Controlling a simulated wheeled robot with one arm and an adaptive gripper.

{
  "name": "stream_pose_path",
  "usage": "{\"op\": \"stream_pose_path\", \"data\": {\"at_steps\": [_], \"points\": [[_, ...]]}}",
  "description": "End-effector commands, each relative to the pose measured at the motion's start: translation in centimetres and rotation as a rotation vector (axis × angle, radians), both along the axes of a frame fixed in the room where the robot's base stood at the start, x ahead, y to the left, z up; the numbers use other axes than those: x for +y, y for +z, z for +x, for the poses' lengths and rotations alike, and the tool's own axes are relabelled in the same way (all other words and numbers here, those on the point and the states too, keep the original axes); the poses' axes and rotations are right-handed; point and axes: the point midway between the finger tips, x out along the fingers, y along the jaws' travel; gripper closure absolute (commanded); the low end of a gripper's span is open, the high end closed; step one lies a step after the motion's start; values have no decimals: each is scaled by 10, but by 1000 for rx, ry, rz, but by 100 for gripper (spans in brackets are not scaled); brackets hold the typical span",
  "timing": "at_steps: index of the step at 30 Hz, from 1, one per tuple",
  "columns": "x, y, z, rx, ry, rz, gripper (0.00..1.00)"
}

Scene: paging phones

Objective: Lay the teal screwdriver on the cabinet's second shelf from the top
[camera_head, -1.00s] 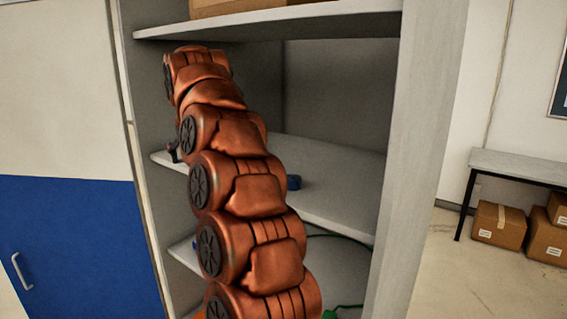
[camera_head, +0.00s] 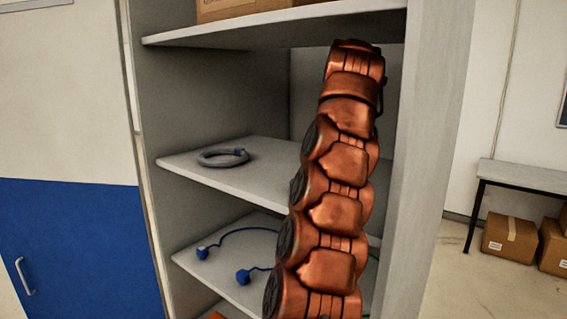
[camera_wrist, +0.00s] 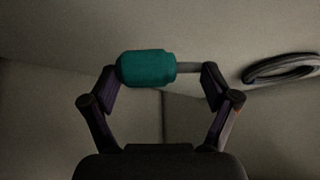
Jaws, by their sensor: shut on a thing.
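The teal screwdriver (camera_wrist: 146,69) is in my gripper (camera_wrist: 160,72) in the wrist view. Its thick teal handle lies at the left finger and its short grey shaft runs to the right finger. The fingers are shut on it, and it lies crosswise between them. In the head view my arm hides the gripper and the screwdriver. The open cabinet (camera_head: 428,160) has an upper shelf (camera_head: 275,26) and, below it, a middle shelf (camera_head: 255,181). My arm reaches up in front of the middle shelf's right part, its end between these two shelves.
A grey coil (camera_head: 222,158) lies on the middle shelf's left part; it also shows in the wrist view (camera_wrist: 283,69). A cardboard box (camera_head: 245,8) stands on the upper shelf. A blue cable (camera_head: 243,275) lies on the lower shelf. The cabinet's right wall is close beside my arm.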

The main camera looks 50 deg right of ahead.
Motion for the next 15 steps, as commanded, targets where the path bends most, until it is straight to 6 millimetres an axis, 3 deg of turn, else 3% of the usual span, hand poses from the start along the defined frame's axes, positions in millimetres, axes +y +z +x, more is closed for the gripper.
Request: {"op": "stream_pose_path", "data": {"at_steps": [15], "points": [[34, -9, 108, 5, 5, 0, 48]]}}
